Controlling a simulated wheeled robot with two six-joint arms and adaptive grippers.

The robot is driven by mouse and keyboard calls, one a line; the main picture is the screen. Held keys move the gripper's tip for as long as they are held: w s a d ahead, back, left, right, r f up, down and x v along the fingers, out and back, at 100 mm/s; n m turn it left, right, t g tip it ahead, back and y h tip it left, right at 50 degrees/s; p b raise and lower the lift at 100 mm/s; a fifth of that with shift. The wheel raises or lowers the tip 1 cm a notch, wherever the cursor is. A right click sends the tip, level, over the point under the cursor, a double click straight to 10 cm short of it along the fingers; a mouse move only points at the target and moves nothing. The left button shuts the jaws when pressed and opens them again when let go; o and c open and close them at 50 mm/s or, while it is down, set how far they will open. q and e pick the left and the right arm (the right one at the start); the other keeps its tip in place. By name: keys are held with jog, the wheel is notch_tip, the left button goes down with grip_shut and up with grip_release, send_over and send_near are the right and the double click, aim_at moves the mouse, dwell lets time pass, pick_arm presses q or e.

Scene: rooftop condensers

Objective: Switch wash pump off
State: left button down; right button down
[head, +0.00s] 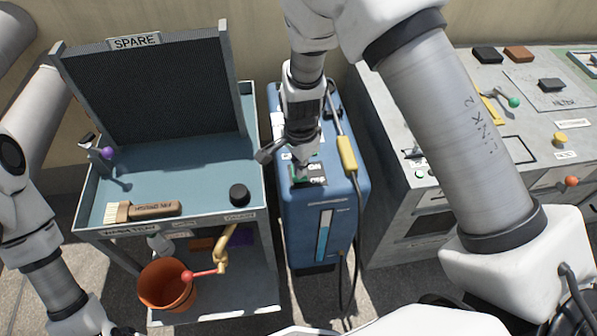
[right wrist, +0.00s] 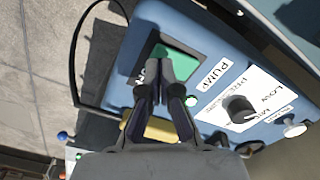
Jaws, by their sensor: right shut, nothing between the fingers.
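The wash pump (head: 338,212) is a blue box unit with a sight gauge on its front, standing between a cart and a bench. On its top is a green rocker switch (head: 309,173) marked ON and OFF. In the right wrist view the green switch (right wrist: 178,60) sits in a dark frame beside the word PUMP. My right gripper (head: 300,160) is shut and empty, pointing down at the switch. Its fingertips (right wrist: 157,68) overlap the switch's edge and hide part of it; I cannot tell whether they touch. My left gripper is out of view.
A yellow-handled wand (head: 347,153) rises at the pump's right side. A black dial (right wrist: 238,108) sits near the switch. The left cart (head: 180,222) carries a brush (head: 142,210) and a black knob (head: 239,194). A grey bench (head: 445,160) stands right.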

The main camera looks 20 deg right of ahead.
jog(key=shift+f+b, duration=0.3)
jog(key=shift+f, duration=0.55)
jog(key=shift+r, duration=0.1)
notch_tip(320, 180, up, 7)
jog(key=p, duration=0.7)
dwell(0.4)
